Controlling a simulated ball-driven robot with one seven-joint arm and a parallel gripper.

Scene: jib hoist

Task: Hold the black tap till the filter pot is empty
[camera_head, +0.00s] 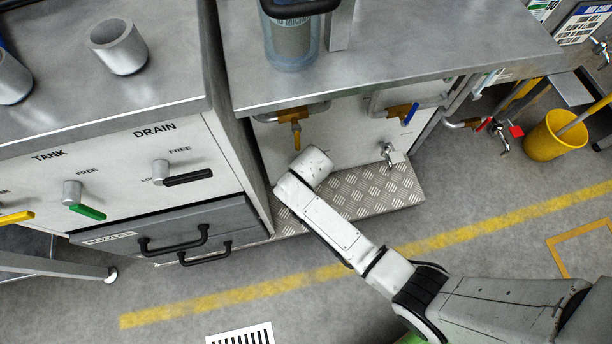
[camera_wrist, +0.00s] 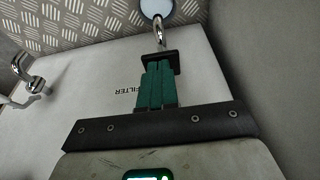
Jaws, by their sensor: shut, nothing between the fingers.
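The black tap (camera_wrist: 161,57) shows in the wrist view as a small black lever in front of a chrome spout, beside the upside-down word FILTER on a white panel. My gripper (camera_wrist: 156,72) has its green fingers together, with their tips at the black lever; they look to touch it from outside, not grip it. In the head view my wrist hides the gripper and this tap. The filter pot (camera_head: 291,42), a clear cylinder with a grey cartridge, stands on the metal bench. Some bluish tint shows low in it; the water level is unclear.
A round pale-blue disc (camera_wrist: 156,8) lies beyond the spout, over the tread-plate step (camera_head: 350,190). A brass tap (camera_head: 297,135) and a blue-handled tap (camera_head: 410,114) are on the panel. A drawer cabinet (camera_head: 160,240) stands left; a yellow bucket (camera_head: 553,140) stands right.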

